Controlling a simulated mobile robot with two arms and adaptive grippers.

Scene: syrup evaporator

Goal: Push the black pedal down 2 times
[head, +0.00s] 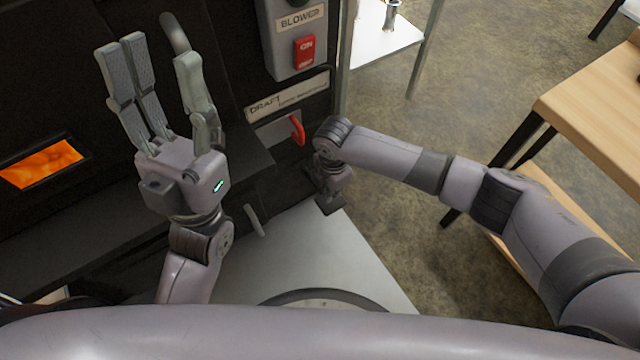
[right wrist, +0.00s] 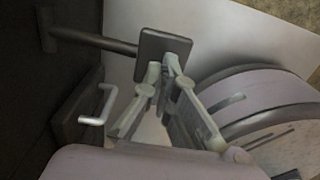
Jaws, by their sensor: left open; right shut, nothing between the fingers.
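The black pedal (right wrist: 163,48) is a dark square plate on the end of a bar from the dark evaporator front, low over the pale floor plate. My right gripper (right wrist: 168,66) is shut and empty, its fingertips overlapping the pedal's lower edge in the right wrist view; I cannot tell whether they touch. In the head view the right wrist hides most of that gripper, and a small dark piece shows below it. My left gripper (head: 153,55) is open and empty, raised in front of the evaporator, away from the pedal.
A red draft lever (head: 297,130) and a grey blower switch box (head: 285,50) are on the evaporator front. A glowing window (head: 40,163) is at left. A pale handle (head: 255,220) is low near the pedal. A wooden table (head: 590,105) stands at right; floor between is clear.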

